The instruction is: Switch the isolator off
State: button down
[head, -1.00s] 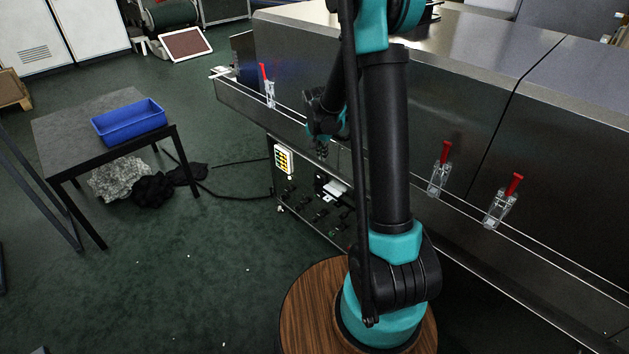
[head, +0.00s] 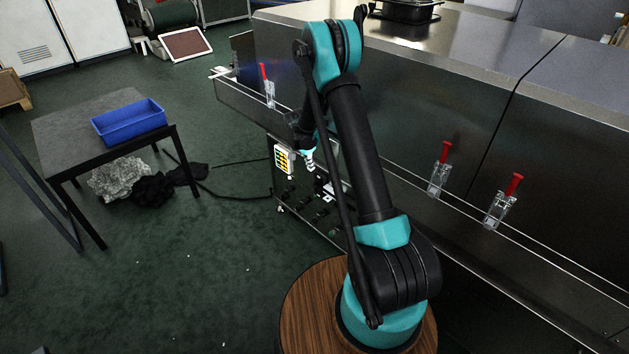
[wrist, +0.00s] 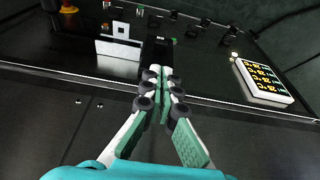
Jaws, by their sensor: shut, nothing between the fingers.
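My gripper (wrist: 161,72) is shut and empty, its fingertips together in the middle of the wrist view. In the head view my gripper (head: 311,166) is beside the low control panel (head: 308,212) on the dryer's side. In the wrist view the fingertips lie in front of a dark part of the panel, just right of a white plate (wrist: 118,48). I cannot tell for sure which fitting is the isolator; several dark knobs (wrist: 205,25) stand along the panel. The fingers hide part of the panel, and contact cannot be told.
A red button on yellow (wrist: 68,9) is at the upper left. Red-handled clamps (head: 441,168) line the dryer. A table (head: 75,130) holds a blue tray (head: 129,134).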

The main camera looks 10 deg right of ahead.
aim_at(316, 185)
jog(key=x, duration=1)
jog(key=shift+a, duration=0.1)
dwell(0.6)
